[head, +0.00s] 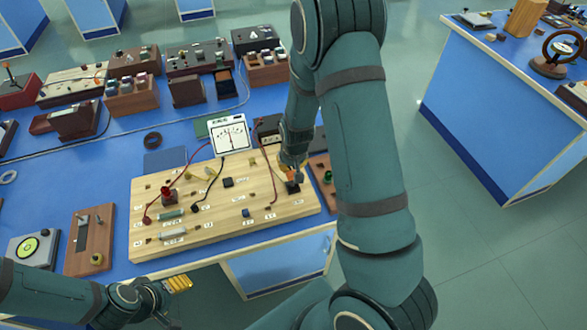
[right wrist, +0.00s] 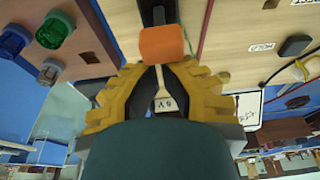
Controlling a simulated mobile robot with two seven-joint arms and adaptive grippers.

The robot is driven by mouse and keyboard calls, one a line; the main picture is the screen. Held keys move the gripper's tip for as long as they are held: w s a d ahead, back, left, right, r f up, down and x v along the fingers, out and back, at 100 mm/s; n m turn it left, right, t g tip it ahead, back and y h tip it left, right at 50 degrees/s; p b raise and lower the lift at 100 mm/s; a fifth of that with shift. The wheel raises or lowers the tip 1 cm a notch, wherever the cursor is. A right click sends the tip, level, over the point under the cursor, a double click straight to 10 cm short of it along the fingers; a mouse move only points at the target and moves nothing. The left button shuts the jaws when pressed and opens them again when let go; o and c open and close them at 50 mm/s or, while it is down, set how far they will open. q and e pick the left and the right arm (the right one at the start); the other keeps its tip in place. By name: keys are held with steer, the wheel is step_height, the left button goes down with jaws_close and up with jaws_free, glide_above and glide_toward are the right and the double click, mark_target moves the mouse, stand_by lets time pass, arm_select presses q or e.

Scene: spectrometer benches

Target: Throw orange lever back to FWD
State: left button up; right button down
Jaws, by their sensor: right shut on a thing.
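The orange lever (right wrist: 163,45) has a block-shaped orange handle on a pale stem. It stands at the right end of the wooden circuit board (head: 190,235), by a small black base (head: 292,187). My right gripper (right wrist: 162,68) has its yellow ribbed fingers closed on the lever, with the handle showing between the fingertips. In the head view my right gripper (head: 293,168) comes down over the lever and hides most of it. I cannot read a FWD mark. My left gripper (head: 178,284) is low in front of the bench, away from the board; its finger gap is unclear.
A white meter (head: 230,135) stands behind the board. Red and black leads loop over the board. A wooden piece with a green knob (head: 328,177) lies close to the right of the lever. Other instruments crowd the bench's back. Open floor lies to the right.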

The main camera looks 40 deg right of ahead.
mark_target(293, 171)
steer(key=shift+s+a+r+t+h+b, duration=0.1)
steer(key=shift+s+t+h+b, duration=0.1)
steer(key=shift+t, duration=0.35)
steer(key=shift+s+t+h+b, duration=0.15)
steer(key=shift+t+h, duration=0.05)
steer(key=shift+t, duration=0.35)
steer(key=shift+s+a+r, duration=0.1)
steer(key=shift+s+a, duration=0.05)
steer(key=shift+s, duration=0.25)
steer(key=shift+s+a+r, duration=0.1)
steer(key=shift+s+r, duration=0.05)
steer(key=shift+s, duration=0.2)
steer(key=shift+r, duration=0.1)
steer(key=shift+r+p, duration=0.5)
steer(key=shift+r, duration=0.2)
